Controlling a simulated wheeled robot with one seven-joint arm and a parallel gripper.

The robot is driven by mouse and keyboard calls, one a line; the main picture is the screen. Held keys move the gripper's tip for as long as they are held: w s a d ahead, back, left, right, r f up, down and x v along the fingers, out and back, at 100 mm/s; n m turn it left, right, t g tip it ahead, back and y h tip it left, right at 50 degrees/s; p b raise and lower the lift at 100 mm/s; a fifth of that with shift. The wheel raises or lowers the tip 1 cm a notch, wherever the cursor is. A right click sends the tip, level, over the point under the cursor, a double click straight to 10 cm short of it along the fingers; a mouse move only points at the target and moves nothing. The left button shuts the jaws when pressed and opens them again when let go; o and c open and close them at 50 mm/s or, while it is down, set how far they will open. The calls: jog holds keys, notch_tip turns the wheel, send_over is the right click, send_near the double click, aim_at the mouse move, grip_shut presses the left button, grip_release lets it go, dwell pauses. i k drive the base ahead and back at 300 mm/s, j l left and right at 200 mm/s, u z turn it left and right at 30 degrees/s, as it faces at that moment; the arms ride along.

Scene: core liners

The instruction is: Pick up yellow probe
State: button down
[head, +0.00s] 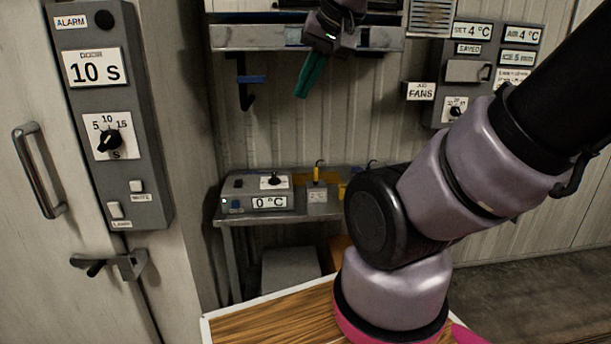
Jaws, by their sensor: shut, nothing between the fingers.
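The yellow probe (317,172) stands upright in a small grey block (317,195) on the metal side table, right of the 0 °C box. It is small in the head view, and its lower end is hidden in the block. My gripper (303,92) hangs from the top of the view with its green fingers pointing down and slightly left. The fingers are shut and empty. In the picture they are well above the probe and apart from it.
The metal table (228,220) carries a grey 0 °C box (258,193). My arm covers the table's right end. A control panel (120,115) stands left.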

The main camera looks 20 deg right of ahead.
aim_at(316, 181)
jog(key=i+l, duration=0.45)
jog(key=l, duration=0.2)
jog(key=i+l+z, duration=0.1)
jog(key=i+l, duration=0.4)
jog(key=l, duration=0.15)
